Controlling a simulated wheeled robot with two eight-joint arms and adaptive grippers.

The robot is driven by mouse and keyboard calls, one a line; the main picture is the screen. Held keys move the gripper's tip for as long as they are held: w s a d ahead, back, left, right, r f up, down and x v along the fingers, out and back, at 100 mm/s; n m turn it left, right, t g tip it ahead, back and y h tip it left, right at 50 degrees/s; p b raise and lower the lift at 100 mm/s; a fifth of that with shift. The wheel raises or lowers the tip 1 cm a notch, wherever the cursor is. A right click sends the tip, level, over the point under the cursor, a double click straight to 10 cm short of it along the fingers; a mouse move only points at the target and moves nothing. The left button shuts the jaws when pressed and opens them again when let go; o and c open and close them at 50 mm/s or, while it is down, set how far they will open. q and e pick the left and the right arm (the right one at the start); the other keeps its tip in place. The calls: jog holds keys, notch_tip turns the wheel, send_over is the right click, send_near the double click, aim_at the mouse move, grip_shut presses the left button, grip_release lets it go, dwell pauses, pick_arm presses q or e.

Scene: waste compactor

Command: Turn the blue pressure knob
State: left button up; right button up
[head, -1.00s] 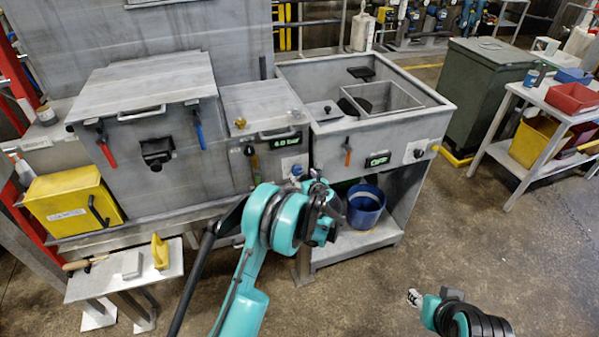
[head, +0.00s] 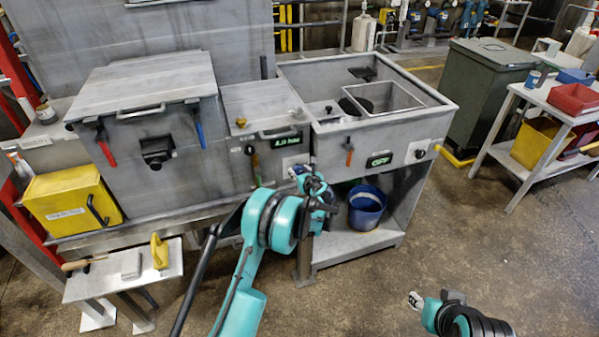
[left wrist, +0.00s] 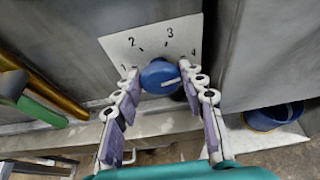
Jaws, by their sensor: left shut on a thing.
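The blue pressure knob (left wrist: 160,76) sits on a white plate (left wrist: 122,47) marked 1 to 4, on the machine's front. A pale line on the knob's face points to the right in the left wrist view. My left gripper (left wrist: 161,90) is shut on the knob, with one finger on each side. In the head view, the left gripper (head: 305,178) is at the plate and mostly covers the knob. A green pressure display (head: 285,142) above it reads about 1.9 bar. My right gripper (head: 415,300) is low at the right, away from the machine; its fingers are too small to judge.
A green-handled lever (head: 256,165) is left of the knob. An orange handle (head: 349,153) and an OFF display (head: 380,160) are to the right. A blue bucket (head: 366,207) stands on the shelf below. The floor at right is clear.

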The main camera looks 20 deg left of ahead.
pick_arm(q)
jog(key=b, duration=0.1)
jog(key=n+h, duration=0.1)
jog(key=n+t+b, duration=0.1)
jog(key=shift+s+a+f+b, duration=0.1)
jog(key=shift+a+f+b, duration=0.15)
jog(key=shift+b, duration=0.05)
jog(key=shift+n+h+b, duration=0.3)
jog(key=shift+n+h, duration=0.1)
jog(key=shift+n, duration=0.1)
jog(key=shift+r+n+t, duration=0.15)
jog(key=shift+n+t, duration=0.15)
jog(key=o, duration=1.1)
